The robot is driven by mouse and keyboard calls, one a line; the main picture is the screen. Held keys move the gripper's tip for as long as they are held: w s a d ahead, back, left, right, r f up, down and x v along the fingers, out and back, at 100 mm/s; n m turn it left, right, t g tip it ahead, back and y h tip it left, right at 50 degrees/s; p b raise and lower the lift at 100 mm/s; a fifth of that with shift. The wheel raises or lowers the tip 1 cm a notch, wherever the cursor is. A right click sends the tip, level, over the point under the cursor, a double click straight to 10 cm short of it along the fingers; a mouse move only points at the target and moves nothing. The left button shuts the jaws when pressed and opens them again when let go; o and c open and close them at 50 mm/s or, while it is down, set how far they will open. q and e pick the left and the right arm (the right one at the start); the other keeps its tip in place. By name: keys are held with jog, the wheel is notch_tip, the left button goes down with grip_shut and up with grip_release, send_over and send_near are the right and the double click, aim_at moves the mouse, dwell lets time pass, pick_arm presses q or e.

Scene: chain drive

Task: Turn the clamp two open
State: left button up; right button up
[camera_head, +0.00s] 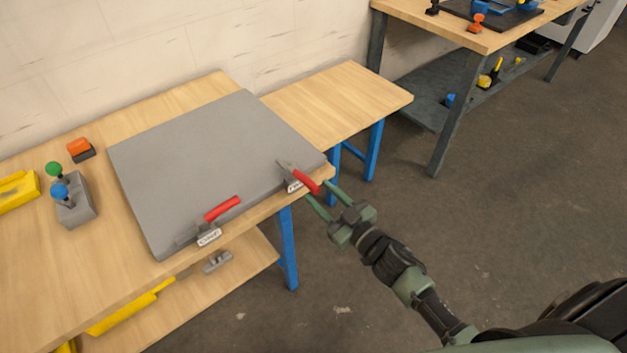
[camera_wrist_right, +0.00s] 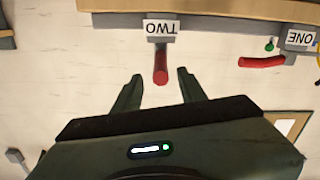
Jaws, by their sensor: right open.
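Clamp two (camera_head: 298,178) sits at the front right corner of the grey plate (camera_head: 200,140), with its red handle sticking out toward my right gripper. In the wrist view clamp two's label "TWO" (camera_wrist_right: 160,29) is upside down, and its red handle (camera_wrist_right: 161,66) points at the gap between the fingers. My right gripper (camera_head: 317,191) is open, one finger on each side of the handle's end; it also shows in the wrist view (camera_wrist_right: 159,85). I cannot tell whether a finger touches the handle. My left gripper is not in view.
Another red-handled clamp (camera_head: 212,222) is on the plate's front edge to the left; its label "ONE" (camera_wrist_right: 300,38) shows in the wrist view. A grey block with green and blue knobs (camera_head: 74,203) and an orange-black object (camera_head: 80,149) stand at left.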

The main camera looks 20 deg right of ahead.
aim_at(308, 181)
jog(key=x, duration=0.7)
jog(key=shift+w+a+f+p, duration=0.1)
jog(key=shift+w+a+p, duration=0.05)
jog(key=shift+p, duration=0.2)
grip_shut()
dwell(1.0)
